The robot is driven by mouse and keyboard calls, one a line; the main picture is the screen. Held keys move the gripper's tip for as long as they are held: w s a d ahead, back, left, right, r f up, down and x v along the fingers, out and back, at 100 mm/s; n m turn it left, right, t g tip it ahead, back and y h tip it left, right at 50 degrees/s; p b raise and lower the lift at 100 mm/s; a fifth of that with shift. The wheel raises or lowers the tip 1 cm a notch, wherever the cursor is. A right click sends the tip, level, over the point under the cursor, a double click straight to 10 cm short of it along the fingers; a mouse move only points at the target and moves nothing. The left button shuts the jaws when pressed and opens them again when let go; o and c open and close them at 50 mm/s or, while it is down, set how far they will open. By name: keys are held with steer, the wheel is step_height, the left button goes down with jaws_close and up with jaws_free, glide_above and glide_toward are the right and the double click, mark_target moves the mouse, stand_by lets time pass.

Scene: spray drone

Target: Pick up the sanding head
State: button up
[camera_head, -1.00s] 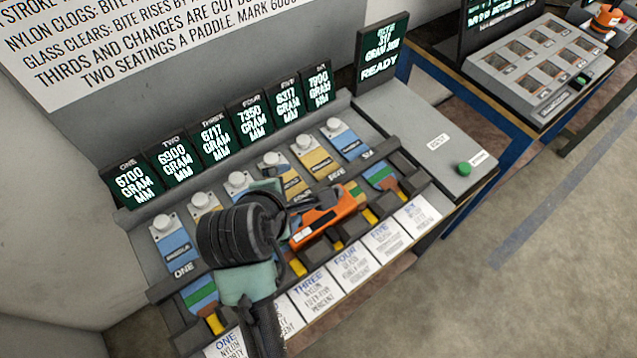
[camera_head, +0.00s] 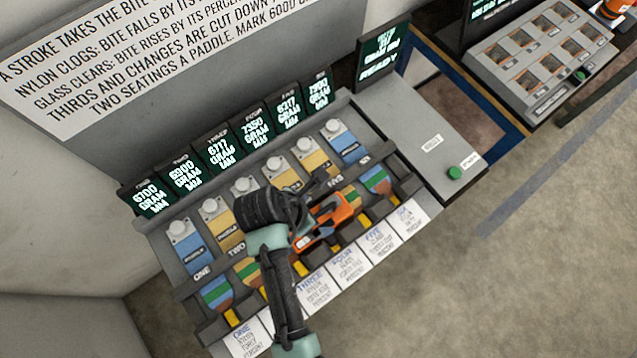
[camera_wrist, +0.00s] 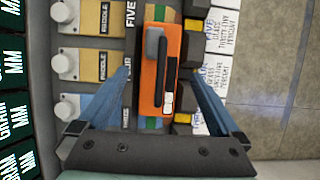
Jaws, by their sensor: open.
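The sanding head is an orange body with a dark grey lever along one side and a small white label. In the wrist view the sanding head (camera_wrist: 160,68) lies lengthwise between the blue fingers of my gripper (camera_wrist: 161,76), over a striped paddle. My gripper is open, with a visible gap on both sides of the orange body. In the head view the sanding head (camera_head: 332,219) sits on the bench near stations four and five. My gripper (camera_head: 318,207) is over it there, and my wrist hides its left part.
A sloped bench carries numbered stations with knobs, striped paddles, dark clamp blocks and white cards (camera_head: 350,262). Small screens (camera_head: 253,127) stand along the back. A grey box with a green button (camera_head: 454,172) is at right. The floor at lower right is clear.

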mark_target(322, 225)
steer(key=shift+w+d+f, duration=0.2)
steer(key=shift+w+f, duration=0.05)
steer(key=shift+f, duration=0.35)
steer(key=shift+d+f+p, duration=0.2)
steer(key=shift+f+p, duration=0.1)
steer(key=shift+f, duration=0.25)
steer(key=shift+x, duration=2)
steer(key=shift+s, duration=0.1)
steer(key=shift+a+r, duration=0.1)
jaws_close()
